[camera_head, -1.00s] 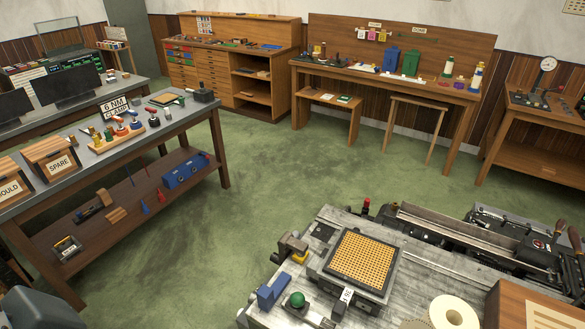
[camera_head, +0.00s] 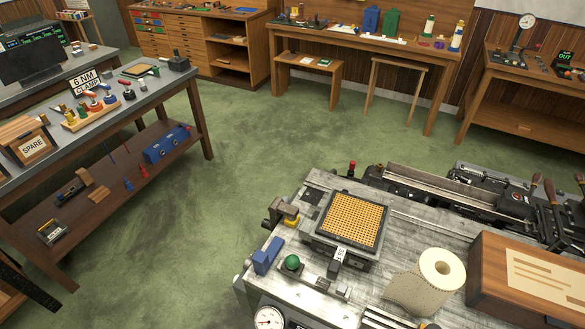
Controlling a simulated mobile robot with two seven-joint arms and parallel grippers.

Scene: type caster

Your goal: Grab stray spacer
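I cannot make out a stray spacer for certain in the head view. Small light metal pieces (camera_head: 336,289) lie on the near machine table (camera_head: 409,244), close to a green ball knob (camera_head: 292,262), but they are too small to name. A square plate with a yellow perforated grid (camera_head: 352,219) sits in a dark frame on the same table. Neither of my grippers shows in the view.
A paper roll (camera_head: 441,270) and a wooden box (camera_head: 530,275) stand at the right of the machine table. A workbench with a SPARE box (camera_head: 34,147) and a 6 NM CLAMP sign (camera_head: 86,82) is at left. Green floor (camera_head: 240,150) is clear between them.

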